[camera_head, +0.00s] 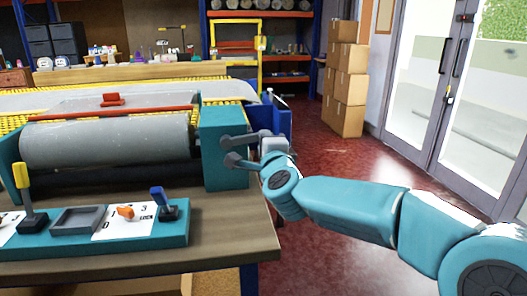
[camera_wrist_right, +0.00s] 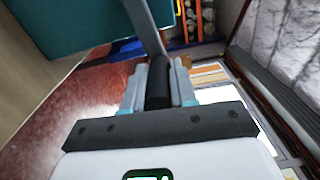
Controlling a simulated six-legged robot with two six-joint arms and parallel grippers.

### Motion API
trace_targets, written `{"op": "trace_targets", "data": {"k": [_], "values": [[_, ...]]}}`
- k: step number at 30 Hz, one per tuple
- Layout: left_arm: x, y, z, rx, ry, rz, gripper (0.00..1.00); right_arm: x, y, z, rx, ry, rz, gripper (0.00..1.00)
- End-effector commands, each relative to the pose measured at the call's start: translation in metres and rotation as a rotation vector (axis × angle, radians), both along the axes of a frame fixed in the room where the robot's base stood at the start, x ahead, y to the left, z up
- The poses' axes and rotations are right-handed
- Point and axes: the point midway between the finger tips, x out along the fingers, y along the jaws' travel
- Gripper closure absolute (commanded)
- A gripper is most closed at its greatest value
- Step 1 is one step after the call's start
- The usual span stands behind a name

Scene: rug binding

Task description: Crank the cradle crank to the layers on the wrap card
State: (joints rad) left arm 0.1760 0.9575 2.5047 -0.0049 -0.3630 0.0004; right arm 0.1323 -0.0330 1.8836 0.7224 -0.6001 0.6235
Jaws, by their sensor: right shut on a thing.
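The cradle holds a long grey roll (camera_head: 105,140) with a teal end housing (camera_head: 223,150) at its right end. The grey cradle crank (camera_head: 243,139) sticks out from that housing on the right. My right gripper (camera_head: 268,148) is beside the housing at the crank. In the right wrist view, its fingers (camera_wrist_right: 158,95) are shut around the black crank handle (camera_wrist_right: 158,80), with the grey crank arm (camera_wrist_right: 145,25) running up from it. A white card (camera_head: 118,226) with an orange pointer and a printed 3 lies on the front panel; its other marks are too small to read surely. My left gripper is not in view.
The teal control panel (camera_head: 120,243) carries a yellow-handled lever (camera_head: 24,190), a blue-handled lever (camera_head: 160,200) and a grey tray (camera_head: 76,219). The wooden bench edge (camera_head: 265,248) is close to my right arm. Stacked cartons (camera_head: 345,85) and glass doors stand behind; red floor is clear.

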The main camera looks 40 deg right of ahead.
Motion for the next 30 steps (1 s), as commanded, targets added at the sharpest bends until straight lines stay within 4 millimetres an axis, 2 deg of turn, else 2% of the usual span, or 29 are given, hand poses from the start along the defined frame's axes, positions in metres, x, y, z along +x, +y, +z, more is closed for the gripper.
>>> {"op": "trace_targets", "data": {"k": [1,6,21,22,24,30], "values": [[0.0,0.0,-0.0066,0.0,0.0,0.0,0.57,-0.0012,-0.0013,-0.0048,0.014,-0.01,-0.004,1.0],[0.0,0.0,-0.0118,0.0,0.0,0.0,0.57,-0.0014,-0.0015,-0.0067,0.048,-0.029,-0.004,1.0],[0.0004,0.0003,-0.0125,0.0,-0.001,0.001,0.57,-0.0014,-0.0018,-0.0061,0.061,-0.037,-0.005,1.0],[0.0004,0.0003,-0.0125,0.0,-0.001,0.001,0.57,-0.0014,-0.0018,-0.0061,0.061,-0.037,-0.005,0.67],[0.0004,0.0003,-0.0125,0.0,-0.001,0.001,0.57,-0.0014,-0.0017,-0.006,0.061,-0.037,-0.004,0.48],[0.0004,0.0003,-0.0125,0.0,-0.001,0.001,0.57,-0.0009,-0.0011,-0.0061,0.06,-0.036,-0.002,0.48]]}}
